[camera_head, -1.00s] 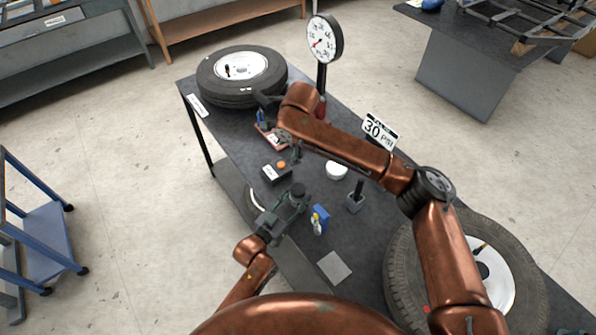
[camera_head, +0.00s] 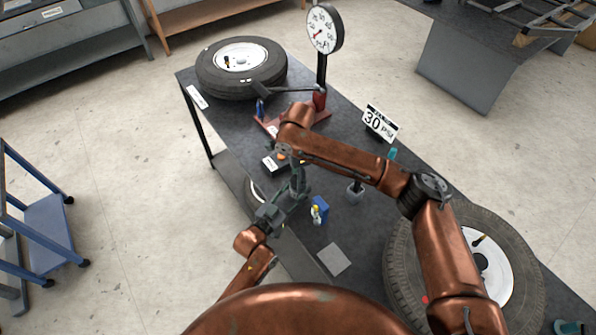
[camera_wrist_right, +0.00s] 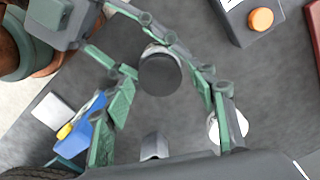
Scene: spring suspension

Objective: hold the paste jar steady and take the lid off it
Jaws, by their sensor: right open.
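The paste jar (camera_wrist_right: 152,51) shows in the right wrist view as a pale body under a round dark grey lid (camera_wrist_right: 161,75). My left gripper (camera_head: 290,196) reaches in from the left, with its fingers on either side of the jar body, shut on it. My right gripper (camera_head: 297,183) is above the jar, pointing down. In the right wrist view its green fingers (camera_wrist_right: 164,82) are spread to either side of the lid, open and empty. In the head view the jar is hidden behind my right gripper.
A box with an orange button (camera_wrist_right: 261,19) and a white round object (camera_wrist_right: 227,130) are near. A dark holder (camera_head: 355,193), a grey square (camera_head: 334,259), a gauge (camera_head: 325,28) and tyres surround them.

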